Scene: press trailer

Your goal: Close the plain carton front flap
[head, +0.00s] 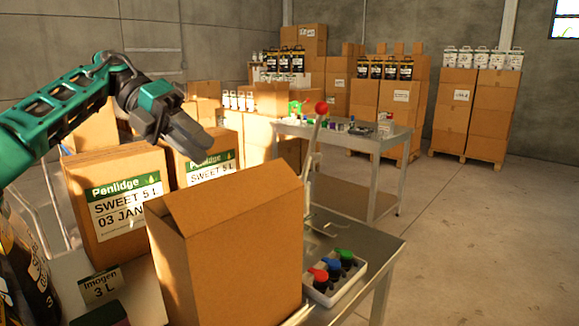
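The plain carton (240,265) stands upright on the metal bench in the near middle of the head view. It is brown with no label. A flap (228,197) on its top slopes up and away from the near top edge and hides the opening behind it. I cannot see the other flaps clearly. My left gripper (200,143) is above and behind the carton, apart from it, in front of a labelled carton. Its dark fingers are seen from the side, so their gap does not show. My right gripper is out of view.
Two Penlidge cartons (118,206) stand left of and behind the plain carton. A red-knobbed lever (321,108) rises at its right. A white tray (347,285) holds red, blue and green capped items. An Imogen card (100,287) is at lower left. Floor at right is clear.

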